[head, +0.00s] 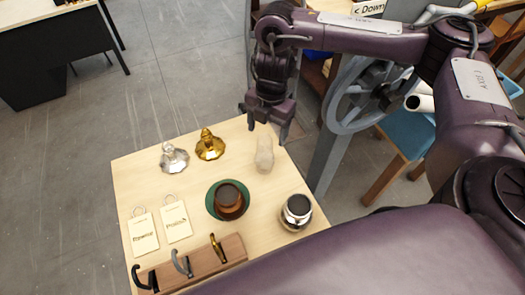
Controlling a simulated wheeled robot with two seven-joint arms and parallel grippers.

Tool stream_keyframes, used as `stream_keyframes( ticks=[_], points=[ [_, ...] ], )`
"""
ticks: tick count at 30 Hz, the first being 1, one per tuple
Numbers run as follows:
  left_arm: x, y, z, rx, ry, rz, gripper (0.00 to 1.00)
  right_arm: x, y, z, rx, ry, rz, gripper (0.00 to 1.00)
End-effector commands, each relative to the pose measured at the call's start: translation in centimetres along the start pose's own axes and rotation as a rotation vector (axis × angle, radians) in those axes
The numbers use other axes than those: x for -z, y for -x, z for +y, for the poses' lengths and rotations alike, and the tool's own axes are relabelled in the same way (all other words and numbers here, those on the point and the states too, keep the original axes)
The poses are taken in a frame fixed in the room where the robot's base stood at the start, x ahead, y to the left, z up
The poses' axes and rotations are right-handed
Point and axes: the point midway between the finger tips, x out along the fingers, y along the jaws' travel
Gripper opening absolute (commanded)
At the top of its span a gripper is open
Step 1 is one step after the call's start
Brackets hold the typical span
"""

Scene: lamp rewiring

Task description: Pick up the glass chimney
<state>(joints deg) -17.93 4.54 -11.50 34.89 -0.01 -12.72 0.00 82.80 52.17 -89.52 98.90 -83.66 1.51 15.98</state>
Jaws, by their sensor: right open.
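The glass chimney, a pale, cloudy, slightly bulging piece (265,155), is on the light wooden table (135,175) near its back right edge. My right gripper (267,124) hangs above and just behind the chimney's upper end, pointing down. Its fingers are apart with nothing between them. They look close to the chimney, but I cannot tell the exact gap. My left gripper is not in view.
A silver fitting (174,158) and a gold fitting (210,146) are left of the chimney. A brown round piece on a green disc (213,207), a silver pot (297,213), two tags (145,238) and a wooden block with hooks (207,262) are nearer. A grey wheel (360,95) stands right.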

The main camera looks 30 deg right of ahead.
Motion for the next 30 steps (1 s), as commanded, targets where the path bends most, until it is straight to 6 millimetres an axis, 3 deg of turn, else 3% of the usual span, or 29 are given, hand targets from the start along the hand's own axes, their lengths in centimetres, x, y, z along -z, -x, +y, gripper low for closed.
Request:
stream_keyframes(
  ticks=[5,14,25,30],
  points=[
    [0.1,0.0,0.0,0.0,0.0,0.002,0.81,0.1,-1.2,0.0,0.002,0.0,0.002,0.72],
    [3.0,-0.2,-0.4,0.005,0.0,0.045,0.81,0.1,-4.8,0.0,0.001,-0.002,0.002,0.72],
    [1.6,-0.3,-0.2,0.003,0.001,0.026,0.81,0.1,-5.5,0.1,-0.001,0.0,0.0,0.72],
    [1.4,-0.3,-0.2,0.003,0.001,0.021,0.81,0.1,-5.5,0.1,-0.001,0.0,0.0,0.5]
  ],
)
